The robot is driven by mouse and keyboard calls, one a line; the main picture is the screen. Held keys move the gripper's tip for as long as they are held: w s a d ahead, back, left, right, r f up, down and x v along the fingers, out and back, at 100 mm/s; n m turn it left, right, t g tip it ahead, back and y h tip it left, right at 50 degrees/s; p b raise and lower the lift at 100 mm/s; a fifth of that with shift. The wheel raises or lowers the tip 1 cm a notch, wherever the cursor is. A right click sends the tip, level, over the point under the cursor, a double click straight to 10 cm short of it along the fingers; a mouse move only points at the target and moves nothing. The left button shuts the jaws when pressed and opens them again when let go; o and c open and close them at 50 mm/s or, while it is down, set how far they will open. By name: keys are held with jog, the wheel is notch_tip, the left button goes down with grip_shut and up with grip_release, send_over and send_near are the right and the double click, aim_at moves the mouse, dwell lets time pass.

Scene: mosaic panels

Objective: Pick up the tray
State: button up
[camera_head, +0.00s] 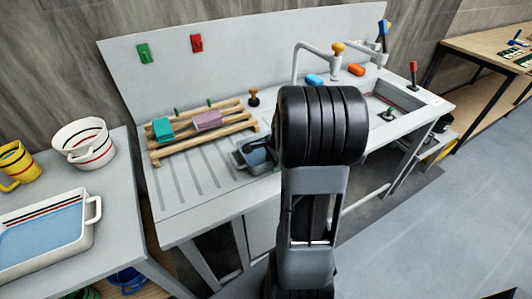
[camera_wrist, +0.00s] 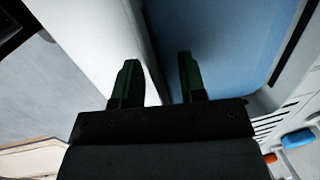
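A larger white tray with a blue inside, dark and red stripes and a handle (camera_head: 93,237) stands on the left table. In the wrist view, my gripper (camera_wrist: 159,62) has its two green-dark fingers apart. A blue surface with a pale wall (camera_wrist: 225,40) lies close beyond them, and the pale wall runs behind or between the fingers. I cannot tell whether they touch it. In the head view, my arm hides most of the gripper.
A wooden rack (camera_head: 180,143) holds teal and mauve blocks behind the small tray. The sink (camera_head: 405,98), tap, and blue (camera_head: 314,80) and orange (camera_head: 356,69) sponges lie to the right. A striped white pot (camera_head: 83,140) and yellow mug (camera_head: 20,166) stand on the left table.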

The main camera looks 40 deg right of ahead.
jog(key=shift+f, duration=0.4)
grip_shut()
jog(key=shift+w+r, duration=0.1)
dwell(0.3)
